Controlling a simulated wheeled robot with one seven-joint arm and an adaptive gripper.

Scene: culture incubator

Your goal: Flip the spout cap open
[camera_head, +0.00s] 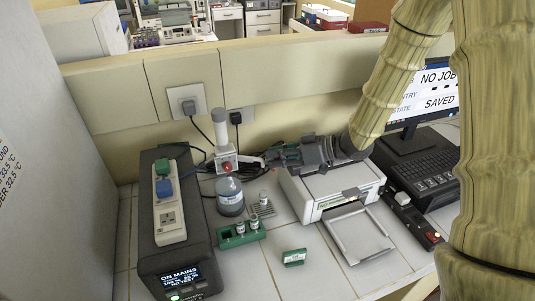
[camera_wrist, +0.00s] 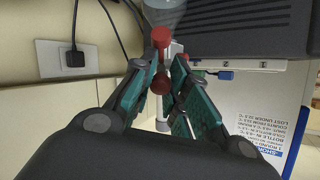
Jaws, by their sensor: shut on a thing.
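A dispenser with a white upright cylinder and red knob (camera_head: 226,168) stands on a glass bottle (camera_head: 230,202) of dark liquid. Its pale spout points right, toward my gripper (camera_head: 268,157). A red knob (camera_wrist: 160,83) and a white rod show between the fingers.
A power strip (camera_head: 168,205) on a dark box stands left of the bottle. A green rack (camera_head: 240,235) with small vials is in front. A white instrument (camera_head: 325,190) with an open frame stands right, under my arm. The front middle counter is mostly clear.

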